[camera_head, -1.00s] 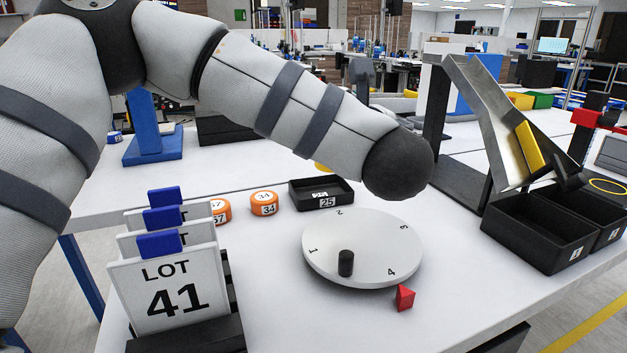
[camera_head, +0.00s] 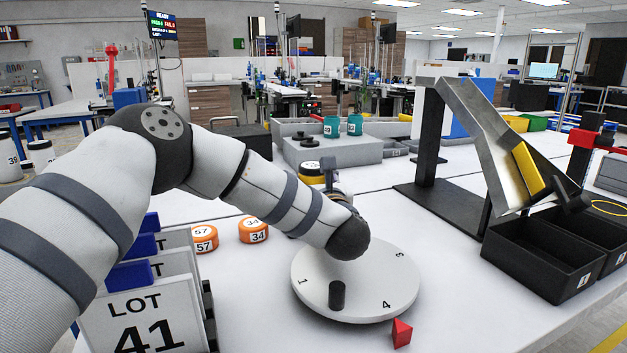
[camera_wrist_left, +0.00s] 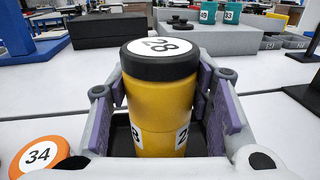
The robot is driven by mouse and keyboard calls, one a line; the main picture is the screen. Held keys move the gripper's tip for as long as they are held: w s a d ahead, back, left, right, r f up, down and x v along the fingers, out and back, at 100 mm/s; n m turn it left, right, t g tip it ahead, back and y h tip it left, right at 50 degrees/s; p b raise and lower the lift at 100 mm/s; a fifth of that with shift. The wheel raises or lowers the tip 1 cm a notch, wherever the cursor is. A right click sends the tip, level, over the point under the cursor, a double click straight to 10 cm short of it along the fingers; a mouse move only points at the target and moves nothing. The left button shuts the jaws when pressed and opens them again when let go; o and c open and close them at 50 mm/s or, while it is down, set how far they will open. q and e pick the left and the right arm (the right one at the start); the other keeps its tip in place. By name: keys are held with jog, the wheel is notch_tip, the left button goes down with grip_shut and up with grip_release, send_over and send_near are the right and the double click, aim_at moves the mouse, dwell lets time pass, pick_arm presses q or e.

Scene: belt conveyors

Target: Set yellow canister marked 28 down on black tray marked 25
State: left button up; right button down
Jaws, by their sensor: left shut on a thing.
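The yellow canister marked 28 (camera_wrist_left: 160,105) has a black lid and stands upright between the purple-padded fingers of my left gripper (camera_wrist_left: 162,112), which is shut on it. In the head view the canister (camera_head: 311,178) shows only in part behind my left forearm, and the left gripper (camera_head: 334,182) is mostly hidden there. The black tray marked 25 (camera_wrist_left: 121,136) shows as a dark patch below the canister in the wrist view. My arm hides the tray in the head view. I cannot tell whether the canister's base touches it. My right gripper is not in view.
Orange pucks marked 34 (camera_head: 253,231) and 57 (camera_head: 204,239) lie left of my arm. A white numbered dial (camera_head: 355,290) lies in front, with a red wedge (camera_head: 402,333) beside it. LOT 41 cards (camera_head: 143,318) stand near left. Black bins (camera_head: 537,262) and a chute stand right.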

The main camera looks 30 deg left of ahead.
pick_arm(q)
jog(key=shift+r, duration=0.2)
jog(key=shift+f, duration=0.1)
jog(key=o, duration=1.5)
jog(key=shift+f, duration=0.1)
jog(key=shift+c, duration=0.2)
jog(key=shift+r, duration=0.2)
jog(key=p+v, duration=0.1)
jog(key=v, duration=1.1)
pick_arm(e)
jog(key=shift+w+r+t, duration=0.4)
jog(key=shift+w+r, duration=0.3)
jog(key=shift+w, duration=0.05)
